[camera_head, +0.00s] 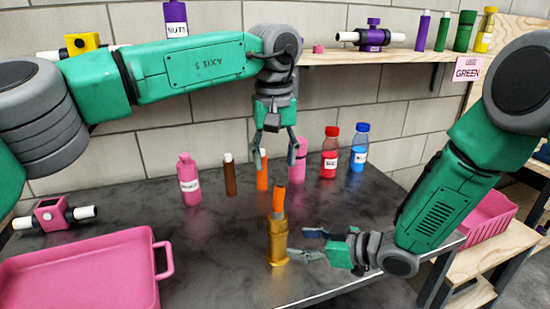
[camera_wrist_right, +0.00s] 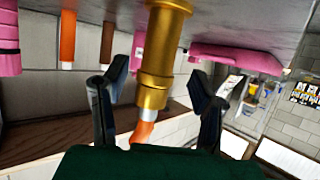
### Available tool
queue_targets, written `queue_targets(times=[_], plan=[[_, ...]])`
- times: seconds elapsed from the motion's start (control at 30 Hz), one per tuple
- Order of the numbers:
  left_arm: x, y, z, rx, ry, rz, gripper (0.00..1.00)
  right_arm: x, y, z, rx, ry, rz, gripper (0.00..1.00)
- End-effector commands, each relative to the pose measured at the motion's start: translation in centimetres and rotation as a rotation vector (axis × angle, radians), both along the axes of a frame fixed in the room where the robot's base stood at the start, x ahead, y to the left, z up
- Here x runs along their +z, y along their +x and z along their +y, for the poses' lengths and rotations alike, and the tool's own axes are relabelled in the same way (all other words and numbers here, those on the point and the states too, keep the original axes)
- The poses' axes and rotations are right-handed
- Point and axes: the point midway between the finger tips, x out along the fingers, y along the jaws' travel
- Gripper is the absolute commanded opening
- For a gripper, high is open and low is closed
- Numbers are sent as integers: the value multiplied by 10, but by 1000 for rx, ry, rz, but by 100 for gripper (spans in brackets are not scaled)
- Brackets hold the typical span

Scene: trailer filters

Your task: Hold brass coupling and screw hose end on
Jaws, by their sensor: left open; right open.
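The brass coupling (camera_head: 278,243) stands upright on the dark table, near its front edge. An orange hose end (camera_head: 279,199) stands out of its top; in the right wrist view a white collar shows between the brass and the orange part (camera_wrist_right: 143,133). How firmly they are joined I cannot tell. My right gripper (camera_head: 303,244) is open, its fingers pointing left just beside the coupling. In the right wrist view the brass coupling (camera_wrist_right: 160,70) lies between the spread fingers, apparently untouched. My left gripper (camera_head: 275,150) is open and empty, pointing down above and behind the hose end.
Behind stand a pink bottle (camera_head: 190,182), a brown tube (camera_head: 230,177), an orange tube (camera_head: 262,172), a red bottle (camera_head: 329,155) and a blue bottle (camera_head: 359,150). A pink tray (camera_head: 85,275) and a pink valve (camera_head: 50,215) are at left. A wooden shelf (camera_head: 380,56) is above.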

Motion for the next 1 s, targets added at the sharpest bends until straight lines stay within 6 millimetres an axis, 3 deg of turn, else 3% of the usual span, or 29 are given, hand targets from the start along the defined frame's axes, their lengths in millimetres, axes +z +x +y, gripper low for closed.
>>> queue_targets(times=[0.2, 0.63, 1.0], plan=[[0, 0, 0, 0, 0, 0, 46, 10, -13, -20, 0, 0, 1, 53], [1, 0, 0, 0, 0, 0, 46, 13, -14, -23, 1, 0, 0, 53], [60, 0, 0, 0, 0, 0, 46, 71, -15, -23, 1, 1, 0, 53]])
